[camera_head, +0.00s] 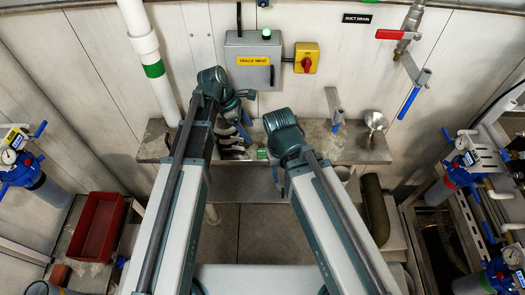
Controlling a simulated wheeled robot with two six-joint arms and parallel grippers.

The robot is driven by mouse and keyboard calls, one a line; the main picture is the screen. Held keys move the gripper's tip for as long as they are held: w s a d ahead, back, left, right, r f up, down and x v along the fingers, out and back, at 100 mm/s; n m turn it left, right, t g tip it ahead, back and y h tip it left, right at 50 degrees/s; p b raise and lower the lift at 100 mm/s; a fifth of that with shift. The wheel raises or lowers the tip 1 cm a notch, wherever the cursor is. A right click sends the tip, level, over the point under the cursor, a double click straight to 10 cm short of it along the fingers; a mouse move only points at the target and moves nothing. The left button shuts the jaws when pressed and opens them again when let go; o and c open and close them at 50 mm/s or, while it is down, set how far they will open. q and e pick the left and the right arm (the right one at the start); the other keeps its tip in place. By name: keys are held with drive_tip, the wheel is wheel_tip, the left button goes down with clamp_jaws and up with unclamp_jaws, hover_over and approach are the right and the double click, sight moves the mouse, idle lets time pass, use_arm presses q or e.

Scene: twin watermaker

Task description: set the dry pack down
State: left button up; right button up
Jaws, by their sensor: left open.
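I cannot pick out the dry pack with certainty. A small green item (262,154) shows on the shelf between my two arms, partly hidden by my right wrist. My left gripper (238,135) is open above the grey shelf (154,150), left of the green item. Some grey curved shapes show by its fingers, too small to name. My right gripper (279,178) is mostly hidden behind its own wrist, near the shelf's front edge. I cannot see whether it is open or holds anything.
A grey "TRACE HEAT" box (253,62) with a yellow-and-red switch (307,58) hangs above the shelf. A metal cup (375,121) is at the shelf's right. A red-handled valve (395,35) is upper right. A red tray (97,227) stands lower left, an olive cylinder (375,210) lower right.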

use_arm(q)
drive_tip(key=b, duration=0.7)
hover_over(263, 151)
drive_tip(key=a, duration=0.2)
drive_tip(key=f, duration=0.7)
drive_tip(key=shift+s+f, duration=0.2)
drive_tip(key=shift+f, duration=0.15)
drive_tip(key=shift+f+b, duration=0.1)
drive_tip(key=shift+b, duration=0.2)
drive_tip(key=b+x, duration=0.4)
drive_tip(key=x, duration=0.1)
drive_tip(key=shift+w+a+f+b, duration=0.1)
drive_tip(key=shift+w+a+b, duration=0.05)
drive_tip(key=shift+b, duration=0.2)
clamp_jaws()
